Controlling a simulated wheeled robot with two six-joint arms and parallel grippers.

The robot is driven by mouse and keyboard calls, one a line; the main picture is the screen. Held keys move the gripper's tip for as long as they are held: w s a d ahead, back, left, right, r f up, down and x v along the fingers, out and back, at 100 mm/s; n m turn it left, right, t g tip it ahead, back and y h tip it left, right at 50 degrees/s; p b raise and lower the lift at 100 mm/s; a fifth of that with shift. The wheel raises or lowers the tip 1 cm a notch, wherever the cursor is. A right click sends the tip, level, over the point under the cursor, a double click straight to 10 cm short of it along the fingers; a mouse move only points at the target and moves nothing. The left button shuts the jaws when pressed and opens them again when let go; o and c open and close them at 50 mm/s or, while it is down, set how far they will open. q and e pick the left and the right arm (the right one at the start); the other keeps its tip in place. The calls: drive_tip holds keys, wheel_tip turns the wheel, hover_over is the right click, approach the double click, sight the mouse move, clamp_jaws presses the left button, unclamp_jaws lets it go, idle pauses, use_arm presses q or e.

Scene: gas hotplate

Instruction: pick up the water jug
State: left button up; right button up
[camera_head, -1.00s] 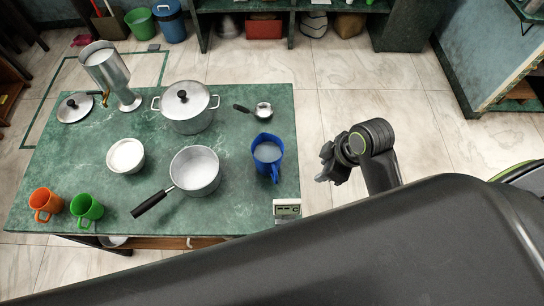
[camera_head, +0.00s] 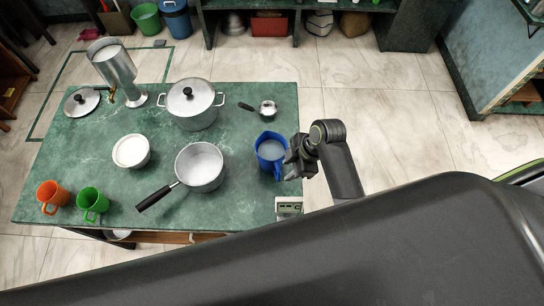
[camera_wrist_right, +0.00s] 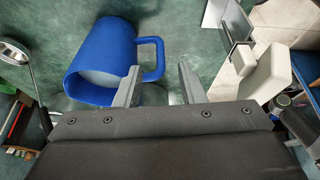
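The water jug (camera_head: 268,150) is blue, with pale contents visible through its open top. It stands upright on the green table near the right edge in the head view. In the right wrist view the jug (camera_wrist_right: 100,52) is at upper left, with its handle (camera_wrist_right: 158,58) toward the fingers. My right gripper (camera_head: 290,162) is beside the jug on its right. In the wrist view the gripper (camera_wrist_right: 160,82) has its fingers apart, with the handle just ahead of and partly between them. I cannot tell whether a finger touches it. My left gripper is not in view.
Floor right of the table is clear.

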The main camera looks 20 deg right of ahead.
drive_tip(key=shift+p+x, duration=0.45)
drive_tip(key=shift+x, duration=2.8)
drive_tip(key=shift+c, duration=0.3)
clamp_jaws()
